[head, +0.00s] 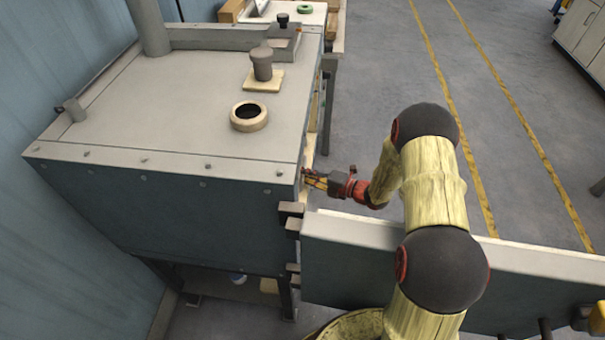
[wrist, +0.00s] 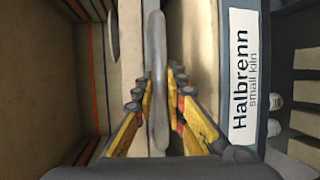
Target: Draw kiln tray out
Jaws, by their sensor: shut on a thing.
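The kiln (head: 150,210) is a large grey box at the left of the head view. Its door (head: 350,262) stands open towards the right. My gripper (head: 312,180) is at the open front of the kiln. In the wrist view, my gripper (wrist: 158,92) is shut on a grey rounded bar (wrist: 156,50), which looks like the kiln tray's handle, with yellow fingers on both sides. A pale surface (wrist: 130,40) lies behind the bar. I cannot tell how far the tray sits inside. The head view hides most of the tray.
A label (wrist: 244,70) reading "Halbrenn small kiln" is on the frame beside my gripper. A round ring (head: 249,117) and a knobbed plug (head: 262,70) are on the kiln's top. Open floor (head: 400,60) lies beyond, to the right of the kiln.

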